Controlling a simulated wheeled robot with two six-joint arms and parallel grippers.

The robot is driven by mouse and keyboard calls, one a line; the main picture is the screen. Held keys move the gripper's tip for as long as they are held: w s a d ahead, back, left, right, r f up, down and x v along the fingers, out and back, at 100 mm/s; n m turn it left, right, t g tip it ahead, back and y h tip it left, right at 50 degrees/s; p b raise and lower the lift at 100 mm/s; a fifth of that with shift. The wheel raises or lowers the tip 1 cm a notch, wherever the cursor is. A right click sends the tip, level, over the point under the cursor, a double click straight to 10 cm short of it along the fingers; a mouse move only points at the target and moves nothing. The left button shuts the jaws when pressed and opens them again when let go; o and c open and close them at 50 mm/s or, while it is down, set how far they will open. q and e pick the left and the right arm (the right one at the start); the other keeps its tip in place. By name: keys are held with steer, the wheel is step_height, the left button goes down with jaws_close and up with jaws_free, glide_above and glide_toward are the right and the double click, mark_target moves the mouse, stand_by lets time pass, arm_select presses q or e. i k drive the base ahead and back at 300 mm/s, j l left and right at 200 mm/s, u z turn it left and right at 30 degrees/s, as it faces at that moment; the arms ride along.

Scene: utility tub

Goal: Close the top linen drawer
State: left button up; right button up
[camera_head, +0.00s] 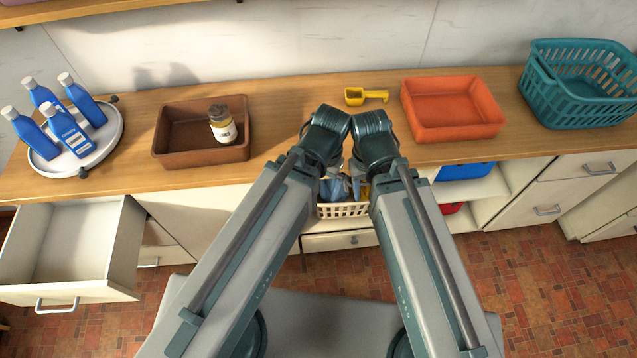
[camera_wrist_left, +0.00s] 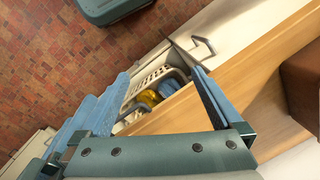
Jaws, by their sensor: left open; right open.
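A white top drawer (camera_head: 72,240) stands pulled out at the far left of the counter front in the head view. It is empty where I can see inside. Its grey bar handle (camera_head: 57,306) is on the front panel. My left gripper (camera_wrist_left: 160,73) is open and empty above the counter's front edge, with its two blue fingers apart. My right gripper (camera_head: 363,188) is close beside it, open and partly hidden by its own wrist. Both grippers are well to the right of the open drawer, touching neither it nor its handle.
A cream basket (camera_head: 342,210) sits below my grippers. The wooden counter (camera_head: 285,105) carries a round tray (camera_head: 107,140) with blue bottles, a brown bin (camera_head: 175,158) with a jar, a yellow scoop (camera_head: 357,97), an orange tray (camera_head: 452,133) and a teal basket (camera_head: 575,110).

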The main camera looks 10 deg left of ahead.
mark_target(76, 253)
steer(key=u, duration=2.8)
steer(key=i+z, duration=0.35)
steer(key=z, duration=0.15)
